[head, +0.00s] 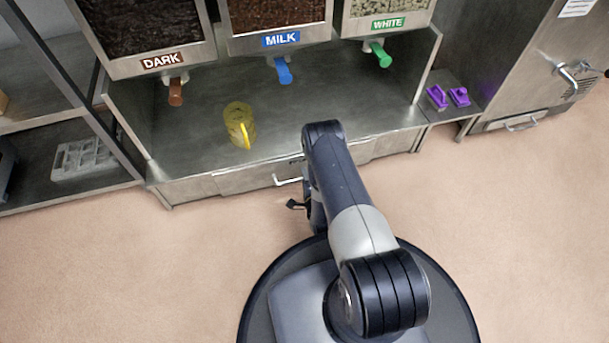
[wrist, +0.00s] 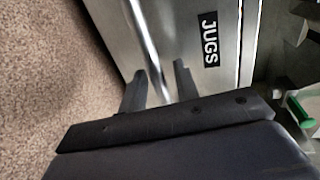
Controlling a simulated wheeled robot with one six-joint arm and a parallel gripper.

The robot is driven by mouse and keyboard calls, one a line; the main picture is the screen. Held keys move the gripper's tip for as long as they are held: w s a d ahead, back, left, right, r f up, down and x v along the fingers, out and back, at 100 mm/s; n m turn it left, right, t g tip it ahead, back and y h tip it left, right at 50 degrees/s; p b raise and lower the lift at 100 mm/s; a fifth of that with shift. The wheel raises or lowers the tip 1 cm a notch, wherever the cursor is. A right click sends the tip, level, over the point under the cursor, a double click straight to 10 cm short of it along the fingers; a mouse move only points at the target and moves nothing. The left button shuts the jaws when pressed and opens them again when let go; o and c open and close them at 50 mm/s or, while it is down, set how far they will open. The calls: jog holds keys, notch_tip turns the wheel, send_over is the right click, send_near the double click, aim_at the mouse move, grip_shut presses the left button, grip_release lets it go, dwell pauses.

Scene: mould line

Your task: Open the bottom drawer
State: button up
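A metal drawer front (wrist: 180,25) with a black JUGS label (wrist: 209,40) fills the middle of the wrist view. Its bar handle (wrist: 146,38) runs down between the fingers of my gripper (wrist: 160,70). The fingers are apart, with a gap on either side of the bar; how deep they reach past it I cannot tell. In the head view the drawer front (head: 235,180) sits under the counter and looks shut, with part of its handle (head: 287,181) showing. My arm hides the rest of it and most of my gripper (head: 298,204).
A yellow jug (head: 239,124) stands on the metal counter (head: 195,150) beneath the DARK, MILK and WHITE dispensers. Purple items (head: 448,97) lie on a side shelf. A rack (head: 45,110) stands at left. The floor (head: 90,270) in front is clear.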

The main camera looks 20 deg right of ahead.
grip_shut()
jog(key=shift+s, duration=0.15)
dwell(0.5)
